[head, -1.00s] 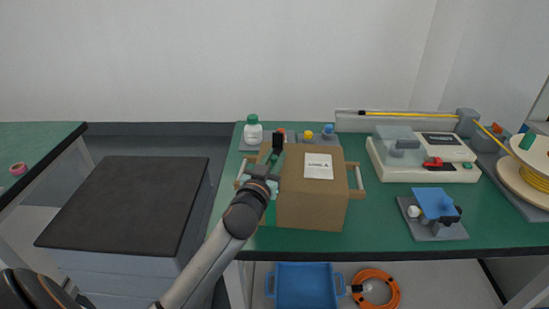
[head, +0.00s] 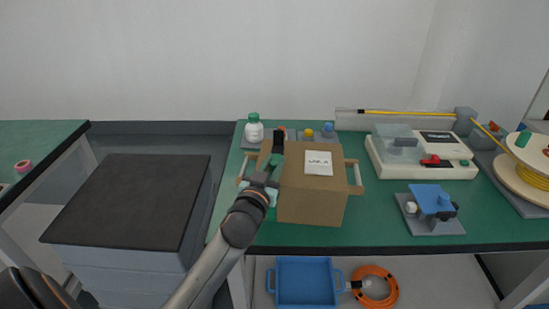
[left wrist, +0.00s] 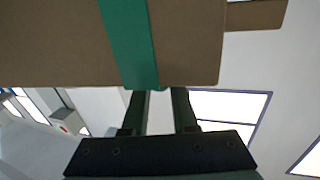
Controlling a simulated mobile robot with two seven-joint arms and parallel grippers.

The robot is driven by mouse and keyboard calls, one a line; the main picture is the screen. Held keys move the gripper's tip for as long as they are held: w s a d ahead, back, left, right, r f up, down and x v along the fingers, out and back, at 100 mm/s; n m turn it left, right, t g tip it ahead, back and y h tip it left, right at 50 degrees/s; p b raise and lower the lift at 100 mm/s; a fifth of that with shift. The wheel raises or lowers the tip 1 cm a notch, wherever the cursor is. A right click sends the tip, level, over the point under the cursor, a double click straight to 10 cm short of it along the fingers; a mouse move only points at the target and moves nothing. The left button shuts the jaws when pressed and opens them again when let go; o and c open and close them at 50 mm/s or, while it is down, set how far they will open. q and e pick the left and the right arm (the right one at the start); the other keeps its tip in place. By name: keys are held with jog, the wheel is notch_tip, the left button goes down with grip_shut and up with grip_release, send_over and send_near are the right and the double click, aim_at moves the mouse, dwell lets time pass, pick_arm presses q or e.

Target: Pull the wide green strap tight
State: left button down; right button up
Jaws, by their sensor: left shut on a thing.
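The wide green strap (left wrist: 128,40) runs flat along a brown cardboard box in the left wrist view. Its lower end reaches the fingers of my left gripper (left wrist: 160,95). In the head view, my left gripper (head: 274,165) is at the left side of the same box (head: 311,200), shut on the strap. The box stands upright on the green bench and has a white label (head: 318,163) on top. My arm hides part of its left side. My right gripper is not in view.
A white bottle (head: 253,128) stands behind the gripper, with small coloured parts beside it. A white machine (head: 422,160), a blue-topped fixture (head: 432,203) and a spool (head: 528,170) stand to the right. A blue tray (head: 304,284) and an orange coil (head: 374,288) lie below the bench.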

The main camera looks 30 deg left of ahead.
pick_arm(q)
jog(key=shift+s+d, duration=0.3)
jog(key=shift+s, duration=0.4)
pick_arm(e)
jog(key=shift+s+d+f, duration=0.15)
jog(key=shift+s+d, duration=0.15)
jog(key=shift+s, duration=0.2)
pick_arm(q)
jog(key=c, duration=0.7)
grip_release()
jog(key=shift+v, duration=6.15)
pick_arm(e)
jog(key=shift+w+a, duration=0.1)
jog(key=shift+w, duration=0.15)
